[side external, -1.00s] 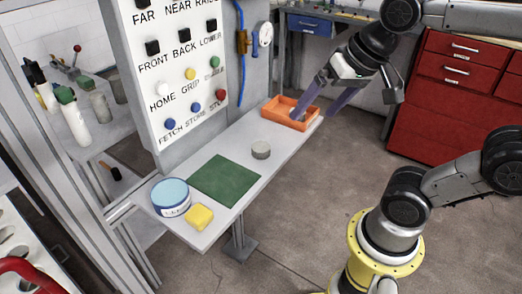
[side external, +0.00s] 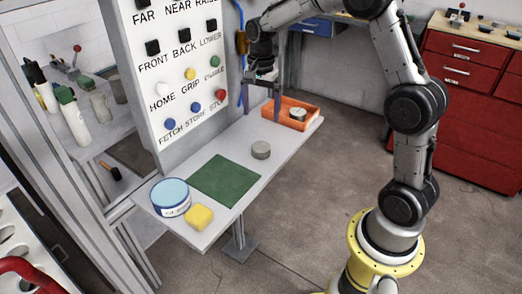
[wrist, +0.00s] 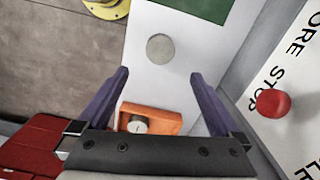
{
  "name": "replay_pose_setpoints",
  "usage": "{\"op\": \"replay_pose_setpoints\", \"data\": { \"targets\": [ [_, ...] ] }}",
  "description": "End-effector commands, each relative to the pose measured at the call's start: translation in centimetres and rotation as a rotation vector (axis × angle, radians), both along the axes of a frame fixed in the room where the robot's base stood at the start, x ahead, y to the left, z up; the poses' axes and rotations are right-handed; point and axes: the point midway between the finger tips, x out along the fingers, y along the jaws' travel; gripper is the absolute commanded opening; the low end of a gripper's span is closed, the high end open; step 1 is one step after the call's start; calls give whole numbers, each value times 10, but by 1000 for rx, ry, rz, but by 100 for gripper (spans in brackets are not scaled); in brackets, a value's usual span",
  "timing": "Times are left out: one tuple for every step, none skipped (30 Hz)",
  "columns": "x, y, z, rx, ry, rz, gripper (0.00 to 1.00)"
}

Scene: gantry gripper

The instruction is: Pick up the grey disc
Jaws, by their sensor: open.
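The grey disc (side external: 261,150) lies flat on the pale shelf, between the green mat and the orange tray. It also shows in the wrist view (wrist: 160,47), beyond my fingertips. A second round, pale disc-like piece (side external: 298,114) with a small dark mark on top sits in the orange tray (side external: 314,117); it shows in the wrist view too (wrist: 138,125). My gripper (side external: 263,112) points down, open and empty, above the shelf beside the control panel, left of the tray. Its two purple fingers stand wide apart in the wrist view (wrist: 160,74). It is apart from the grey disc.
The control panel (side external: 182,75) with coloured buttons rises along the back of the shelf; its red button (wrist: 273,102) is right of my fingers in the wrist view. A green mat (side external: 225,180), a blue-lidded tub (side external: 171,197) and a yellow block (side external: 199,217) occupy the near end.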

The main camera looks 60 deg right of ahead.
Motion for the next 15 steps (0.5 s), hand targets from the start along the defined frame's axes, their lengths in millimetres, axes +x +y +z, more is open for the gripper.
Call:
{"op": "replay_pose_setpoints", "data": {
  "targets": [
    [-1, 0, -7, 1, 3, -1, 100],
    [-1, 0, -13, 1, 4, 0, 100],
    [-2, 0, -20, 1, 5, 0, 100],
    [-2, 0, -26, 1, 4, 0, 100],
    [-2, 0, -32, 1, 4, 0, 100],
    [-2, 0, -40, 1, 5, 1, 100],
    [-2, 0, -46, 1, 5, 1, 100],
    [-2, 0, -51, 1, 4, 1, 100],
    [-1, 0, -57, 0, 3, 1, 100],
    [-1, 0, -61, 1, 2, 1, 100],
    [-1, 0, -65, 1, 1, 1, 100],
    [-1, 0, -70, 1, 2, 1, 100],
    [-1, 0, -72, 1, 1, 1, 100],
    [-1, 0, -75, 0, 1, 1, 100],
    [-1, 0, -77, 0, 1, 1, 100]
  ]
}}
